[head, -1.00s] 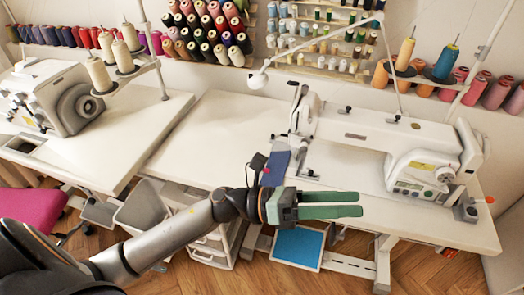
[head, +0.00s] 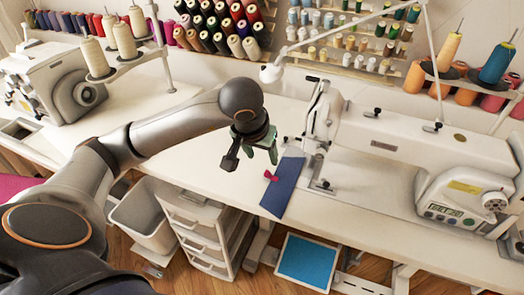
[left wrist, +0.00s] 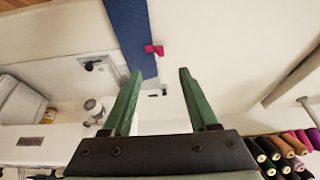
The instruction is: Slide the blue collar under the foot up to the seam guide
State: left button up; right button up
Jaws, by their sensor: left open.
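The blue collar (head: 283,187) lies flat on the white table, left of the needle area of the sewing machine (head: 420,152). A pink-red piece (head: 271,176) sits at its left edge. The presser foot area (head: 322,184) is just right of the collar; I cannot make out the seam guide. My left gripper (head: 262,153) is open and empty, pointing down above the table just left of the collar's far end. In the left wrist view, the gripper (left wrist: 160,73) has its fingers spread, and the collar (left wrist: 128,28) shows beyond the left fingertip. My right gripper is not in view.
A second machine (head: 55,90) and thread cones (head: 120,40) stand at the left. White drawers (head: 200,225) and a bin (head: 145,215) are below the table. The table left of the collar is clear.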

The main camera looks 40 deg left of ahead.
aim_at(268, 172)
pick_arm(q)
jog(key=b+x, duration=0.1)
jog(key=x, duration=0.9)
jog(key=shift+d, duration=0.1)
grip_shut()
